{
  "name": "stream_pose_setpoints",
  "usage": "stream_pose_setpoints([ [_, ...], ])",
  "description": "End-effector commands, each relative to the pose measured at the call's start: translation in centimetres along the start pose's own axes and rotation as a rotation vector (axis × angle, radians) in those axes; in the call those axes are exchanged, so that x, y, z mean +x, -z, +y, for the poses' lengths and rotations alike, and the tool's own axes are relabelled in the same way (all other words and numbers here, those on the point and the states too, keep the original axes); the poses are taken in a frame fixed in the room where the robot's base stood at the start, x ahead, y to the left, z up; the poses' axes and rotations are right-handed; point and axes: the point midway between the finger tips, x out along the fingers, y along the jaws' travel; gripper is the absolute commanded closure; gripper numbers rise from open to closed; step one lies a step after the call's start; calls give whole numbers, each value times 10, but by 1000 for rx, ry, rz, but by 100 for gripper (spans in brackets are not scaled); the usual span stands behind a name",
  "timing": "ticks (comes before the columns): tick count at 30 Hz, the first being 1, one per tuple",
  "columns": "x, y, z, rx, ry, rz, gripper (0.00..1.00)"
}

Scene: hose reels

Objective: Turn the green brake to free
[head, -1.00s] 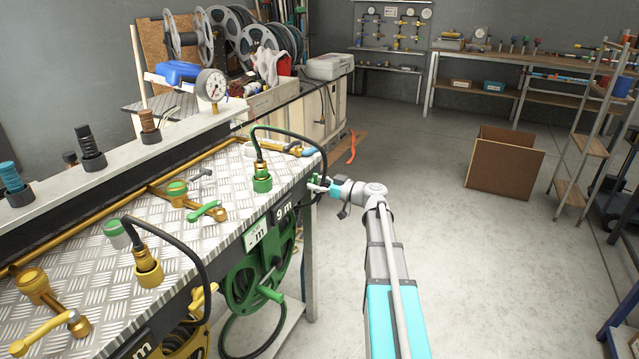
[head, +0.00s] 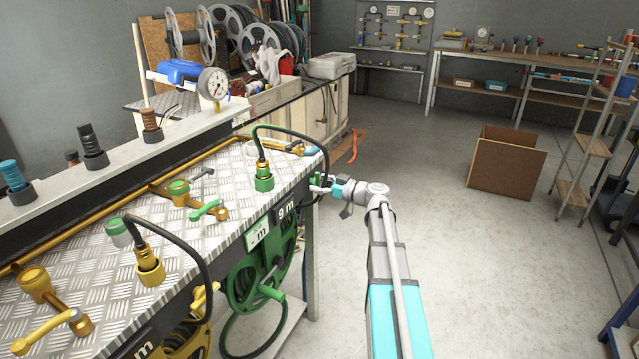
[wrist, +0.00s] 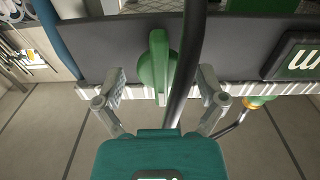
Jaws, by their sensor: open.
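The green brake (wrist: 158,62) is a round knob with a long bar handle on the dark front face of the bench. In the wrist view its bar stands nearly upright in the picture. My gripper (wrist: 161,80) is open, with one finger on each side of the brake and clear gaps to it. A black hose (wrist: 187,60) also runs between the fingers, close to the right of the bar. In the head view my gripper (head: 319,187) is at the bench's right front corner, where the brake is too small to make out clearly.
A green-handled valve (head: 205,210) and brass pipes lie on the checker-plate top (head: 110,265). A cardboard box (head: 505,165) stands on the open floor to the right.

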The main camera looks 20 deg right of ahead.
Motion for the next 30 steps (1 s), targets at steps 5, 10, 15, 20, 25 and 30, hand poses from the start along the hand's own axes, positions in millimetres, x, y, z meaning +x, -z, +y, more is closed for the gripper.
stream_pose_setpoints([
  [5,-13,0,0,0,-1,0,10],
  [10,-35,0,0,0,-2,0,10],
  [15,-61,0,-1,0,-2,0,10],
  [20,-85,0,0,0,-2,-1,10],
  [25,-104,0,0,0,-1,-1,10],
  [30,-114,0,0,0,0,-1,10],
])
